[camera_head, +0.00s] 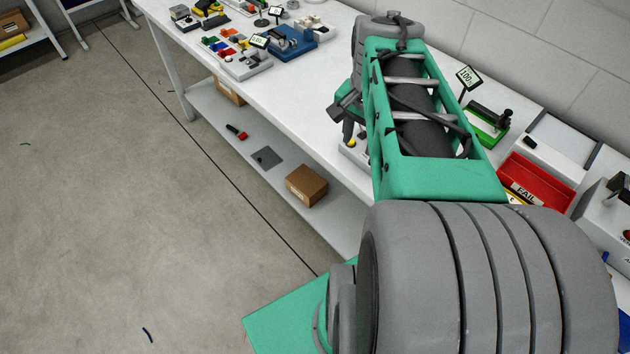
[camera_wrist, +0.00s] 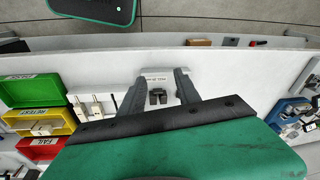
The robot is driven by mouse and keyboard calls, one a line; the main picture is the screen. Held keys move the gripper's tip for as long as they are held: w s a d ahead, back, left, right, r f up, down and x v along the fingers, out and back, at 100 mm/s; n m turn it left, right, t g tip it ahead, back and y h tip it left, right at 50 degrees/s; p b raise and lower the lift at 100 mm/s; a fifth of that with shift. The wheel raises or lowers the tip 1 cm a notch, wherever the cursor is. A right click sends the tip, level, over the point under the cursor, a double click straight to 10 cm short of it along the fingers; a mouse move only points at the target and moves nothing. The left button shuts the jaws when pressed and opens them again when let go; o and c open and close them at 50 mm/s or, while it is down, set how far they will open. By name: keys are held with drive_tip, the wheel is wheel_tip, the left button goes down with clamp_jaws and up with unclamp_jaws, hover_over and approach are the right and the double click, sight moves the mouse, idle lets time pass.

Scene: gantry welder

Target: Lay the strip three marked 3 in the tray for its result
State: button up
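My gripper (camera_wrist: 160,84) is open over the white bench, its two dark fingers apart. A small dark two-part piece (camera_wrist: 158,97) and a white label with small print (camera_wrist: 157,78) show between the fingers; I cannot tell whether anything touches. No strip with a readable 3 shows. In the wrist view, a green tray (camera_wrist: 24,77), a yellow RETEST tray (camera_wrist: 62,128) and a red FAIL tray (camera_wrist: 18,145) stand at the left. The yellow tray holds pale pieces (camera_wrist: 42,130). In the head view, the red FAIL tray (camera_head: 540,187) is right of my arm, which hides part of the bench.
White blocks with dark pins (camera_wrist: 95,106) stand between the trays and my gripper. A green device (camera_head: 487,125) stands near a 100 display (camera_head: 468,77). A lower shelf holds a cardboard box (camera_head: 307,185).

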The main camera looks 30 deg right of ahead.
drive_tip(key=a+f+n+t+y+p, duration=0.1)
drive_tip(key=a+f+n+p, duration=0.1)
drive_tip(key=a+n, duration=1.1)
drive_tip(key=a, duration=0.5)
drive_tip(key=shift+w+t, duration=0.15)
drive_tip(key=shift+t, duration=0.15)
drive_tip(key=shift+a+f, duration=0.1)
